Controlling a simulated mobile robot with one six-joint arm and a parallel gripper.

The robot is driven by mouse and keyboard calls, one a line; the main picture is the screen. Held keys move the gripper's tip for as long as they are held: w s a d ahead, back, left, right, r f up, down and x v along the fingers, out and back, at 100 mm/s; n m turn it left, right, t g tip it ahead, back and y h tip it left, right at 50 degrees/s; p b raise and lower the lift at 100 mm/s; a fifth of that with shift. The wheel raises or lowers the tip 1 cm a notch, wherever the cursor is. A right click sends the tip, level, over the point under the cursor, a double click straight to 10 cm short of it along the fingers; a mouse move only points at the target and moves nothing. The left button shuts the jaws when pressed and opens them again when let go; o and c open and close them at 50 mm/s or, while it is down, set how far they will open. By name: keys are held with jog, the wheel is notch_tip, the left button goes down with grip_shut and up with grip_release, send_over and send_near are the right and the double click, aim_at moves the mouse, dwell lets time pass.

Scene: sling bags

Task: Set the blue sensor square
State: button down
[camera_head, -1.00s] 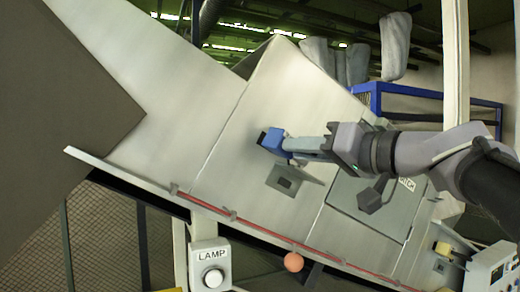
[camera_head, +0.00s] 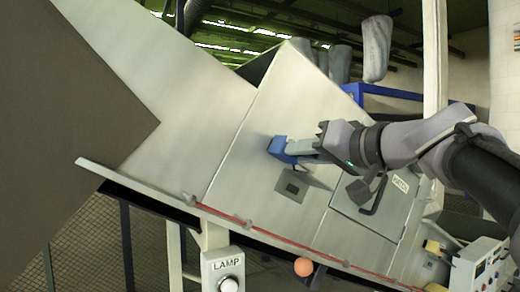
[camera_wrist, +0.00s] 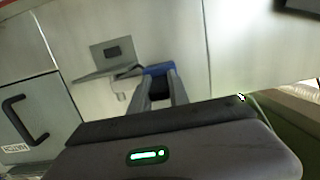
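A hatch with a dark handle (camera_head: 376,195) lies right of the bracket, below my arm. A red cord (camera_head: 290,235) runs along the panel's lower edge, with an orange ball (camera_head: 303,267) beneath. A lamp box (camera_head: 223,270) stands below. A large brown plate (camera_head: 70,130) covers the left.

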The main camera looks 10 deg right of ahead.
jog(key=shift+w+r, duration=0.1)
jog(key=c, duration=1.2)
grip_release()
jog(key=shift+c, duration=0.2)
jog(key=shift+a, duration=0.1)
